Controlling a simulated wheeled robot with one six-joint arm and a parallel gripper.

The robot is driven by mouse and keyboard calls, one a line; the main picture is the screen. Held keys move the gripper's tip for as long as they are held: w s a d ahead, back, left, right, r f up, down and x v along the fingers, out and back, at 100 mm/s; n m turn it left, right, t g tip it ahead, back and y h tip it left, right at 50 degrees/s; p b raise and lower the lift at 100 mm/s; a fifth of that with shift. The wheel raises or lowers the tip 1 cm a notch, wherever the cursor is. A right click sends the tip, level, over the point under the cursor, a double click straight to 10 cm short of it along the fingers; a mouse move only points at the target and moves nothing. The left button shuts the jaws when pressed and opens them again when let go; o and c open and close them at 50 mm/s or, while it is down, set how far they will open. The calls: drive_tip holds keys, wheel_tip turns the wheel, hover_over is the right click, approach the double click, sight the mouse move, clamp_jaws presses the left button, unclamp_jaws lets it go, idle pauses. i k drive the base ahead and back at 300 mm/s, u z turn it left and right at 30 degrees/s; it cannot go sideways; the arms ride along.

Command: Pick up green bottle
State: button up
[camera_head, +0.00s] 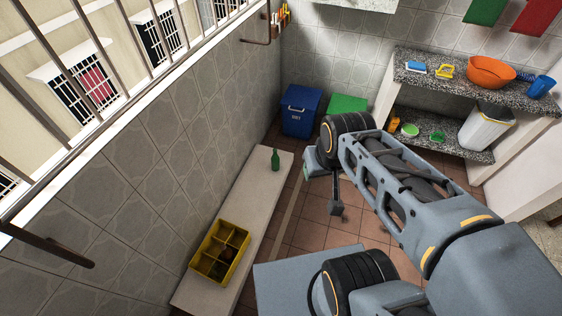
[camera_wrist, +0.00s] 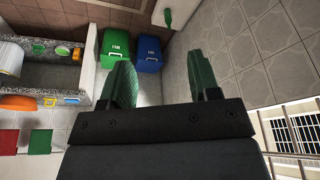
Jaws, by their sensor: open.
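The green bottle (camera_head: 275,160) stands upright near the far end of a pale bench (camera_head: 262,197) along the left wall.
A yellow divided crate (camera_head: 220,252) with a dark item inside sits at the bench's near end. A blue bin (camera_head: 300,110) and a green bin (camera_head: 347,104) stand at the back. Stone shelves (camera_head: 440,135) with kitchenware are at right. The bench between bottle and crate is clear.

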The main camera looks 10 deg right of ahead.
sight(275, 159)
drive_tip(key=z, duration=1.05)
drive_tip(key=i, duration=2.9)
drive_tip(key=u, duration=4.4)
